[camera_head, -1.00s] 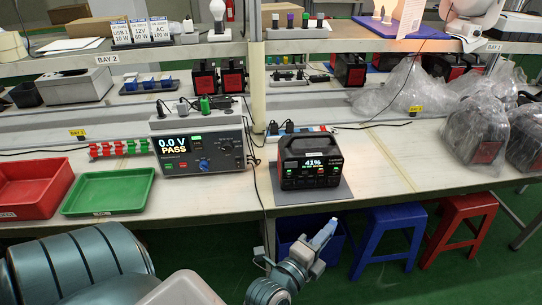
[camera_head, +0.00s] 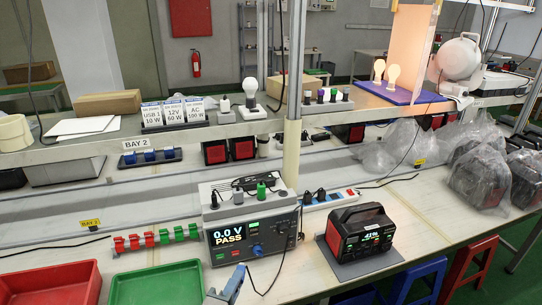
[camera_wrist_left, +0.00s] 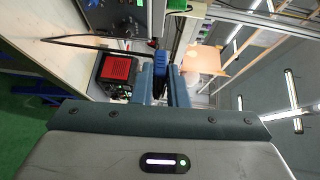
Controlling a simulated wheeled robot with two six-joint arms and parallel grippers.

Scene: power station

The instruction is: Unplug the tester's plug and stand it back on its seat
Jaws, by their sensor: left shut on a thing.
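The tester (camera_head: 250,240) is a grey box whose display reads 0.0 V PASS. My left gripper (camera_head: 235,281) is low in front of the tester, cut off by the lower edge. In the left wrist view its fingers (camera_wrist_left: 164,86) are closed on a blue and dark plug (camera_wrist_left: 158,62), with a black cable running left from it. My right gripper is out of view.
A green tray (camera_head: 158,285) and a red bin (camera_head: 50,284) lie at the left. A power strip (camera_head: 330,200) stands behind, between tester and power station. A post (camera_head: 291,150) rises behind the tester. Stools (camera_head: 468,272) stand below the bench edge at right.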

